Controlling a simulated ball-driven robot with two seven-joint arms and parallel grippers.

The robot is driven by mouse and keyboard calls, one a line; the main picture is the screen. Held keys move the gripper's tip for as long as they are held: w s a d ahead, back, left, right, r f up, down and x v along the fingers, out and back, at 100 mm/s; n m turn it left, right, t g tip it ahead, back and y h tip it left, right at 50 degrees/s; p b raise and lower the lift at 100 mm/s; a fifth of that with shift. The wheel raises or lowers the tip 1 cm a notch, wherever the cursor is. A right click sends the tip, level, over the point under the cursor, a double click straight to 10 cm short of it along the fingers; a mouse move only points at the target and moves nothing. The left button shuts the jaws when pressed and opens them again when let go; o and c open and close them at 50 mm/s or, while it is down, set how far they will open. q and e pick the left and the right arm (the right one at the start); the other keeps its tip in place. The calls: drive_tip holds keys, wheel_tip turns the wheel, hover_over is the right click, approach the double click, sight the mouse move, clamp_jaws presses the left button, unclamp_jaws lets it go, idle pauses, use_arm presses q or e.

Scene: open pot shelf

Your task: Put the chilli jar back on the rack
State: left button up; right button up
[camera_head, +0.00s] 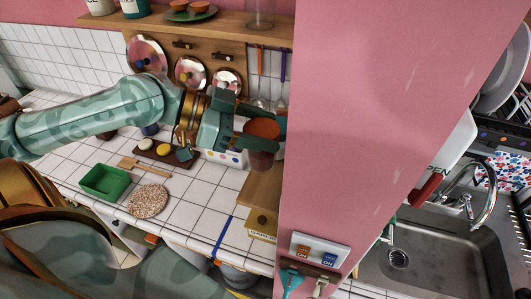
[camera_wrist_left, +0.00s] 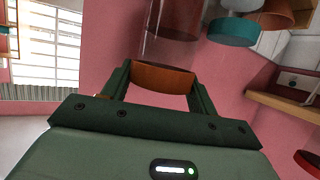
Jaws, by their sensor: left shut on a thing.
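My left gripper (camera_head: 258,129) comes in from the left above the counter, beside the pink wall. It is shut on a jar with a red-brown lid (camera_head: 262,127) and a see-through body (camera_head: 261,158). The jar looks roughly upright and held by its top; I cannot read a label on it. In the left wrist view the lid (camera_wrist_left: 162,78) sits between both fingers, and the clear body (camera_wrist_left: 172,22) shows dark red contents. A wooden rack board (camera_head: 158,31) with pan lids hangs on the back wall; whether it is the jar's rack I cannot tell. My right gripper is not visible.
The pink wall (camera_head: 385,110) stands close to the right of the jar. Below are a wooden box (camera_head: 262,222), a speckled round mat (camera_head: 148,201), a green tray (camera_head: 104,182) and a dark board with small bowls (camera_head: 163,151).

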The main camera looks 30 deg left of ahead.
sight(264, 157)
use_arm(q)
drive_tip(key=shift+d+f, duration=0.2)
drive_tip(key=shift+f, duration=0.9)
wheel_tip(264, 157, down, 4)
drive_tip(key=shift+f+p, duration=0.1)
drive_tip(key=shift+p, duration=0.25)
drive_tip(key=shift+d+f+p, duration=0.15)
drive_tip(key=shift+p, duration=0.15)
drive_tip(key=shift+f, duration=0.2)
drive_tip(key=o, duration=1.5)
